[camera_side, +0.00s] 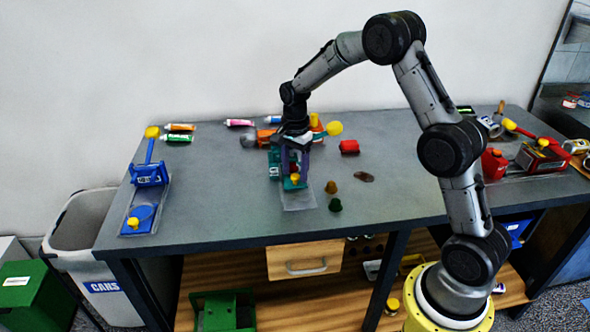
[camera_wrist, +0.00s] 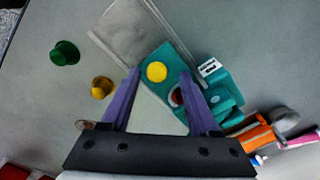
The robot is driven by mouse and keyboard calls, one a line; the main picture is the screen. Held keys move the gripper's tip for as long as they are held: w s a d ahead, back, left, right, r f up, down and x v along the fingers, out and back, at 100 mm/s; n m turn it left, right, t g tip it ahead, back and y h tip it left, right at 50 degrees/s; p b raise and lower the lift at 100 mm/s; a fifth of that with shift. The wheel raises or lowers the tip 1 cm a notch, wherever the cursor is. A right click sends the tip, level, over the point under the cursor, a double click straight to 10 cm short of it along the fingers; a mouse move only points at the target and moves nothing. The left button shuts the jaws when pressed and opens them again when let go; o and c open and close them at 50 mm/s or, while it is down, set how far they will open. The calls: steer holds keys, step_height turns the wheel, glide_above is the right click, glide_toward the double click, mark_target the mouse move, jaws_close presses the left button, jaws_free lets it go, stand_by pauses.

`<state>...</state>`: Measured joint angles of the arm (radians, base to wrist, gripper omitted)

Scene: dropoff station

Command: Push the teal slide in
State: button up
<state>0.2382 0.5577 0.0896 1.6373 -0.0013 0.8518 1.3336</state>
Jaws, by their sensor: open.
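The teal slide (camera_wrist: 168,57) carries a round yellow knob (camera_wrist: 156,72) and runs out of its teal housing (camera_wrist: 221,96) over a grey base plate (camera_wrist: 130,28). In the side view the yellow knob (camera_side: 295,179) is low, beside the teal housing (camera_side: 274,163). My gripper (camera_wrist: 159,74) has purple fingers, spread open above the slide, with the knob showing between their tips. In the side view my gripper (camera_side: 294,168) points down over the teal fixture and hides part of it. I cannot tell whether a finger touches the knob.
A green piece (camera_side: 335,205), a brown-yellow piece (camera_side: 331,187) and a red cylinder (camera_side: 349,146) lie right of the fixture. A blue fixture (camera_side: 149,175) stands at left, a red one (camera_side: 540,156) at right. Several tubes lie behind. The table's front middle is clear.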

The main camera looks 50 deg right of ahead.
steer(key=shift+r, duration=0.15)
step_height(320, 180, up, 14)
steer(key=shift+f, duration=0.2)
steer(key=shift+a, duration=0.1)
stand_by(0.4)
steer(key=s+a+r+n+t, duration=0.2)
steer(key=s+a+r, duration=0.2)
steer(key=s+r, duration=0.25)
steer(key=s+a+r+n+t, duration=0.2)
steer(key=s+a+r, duration=0.2)
steer(key=s+r, duration=0.25)
steer(key=s+a+f+n, duration=0.1)
steer(key=s+f+n, duration=0.3)
steer(key=s+n, duration=0.3)
steer(key=s+a+f+n+t, duration=0.1)
steer(key=s+a+f+n, duration=0.1)
steer(key=s+f+n, duration=0.3)
steer(key=s+n, duration=0.2)
steer(key=s, duration=0.2)
steer(key=shift+s+f+t, duration=0.2)
steer(key=shift+f+t, duration=0.05)
steer(key=shift+t, duration=0.05)
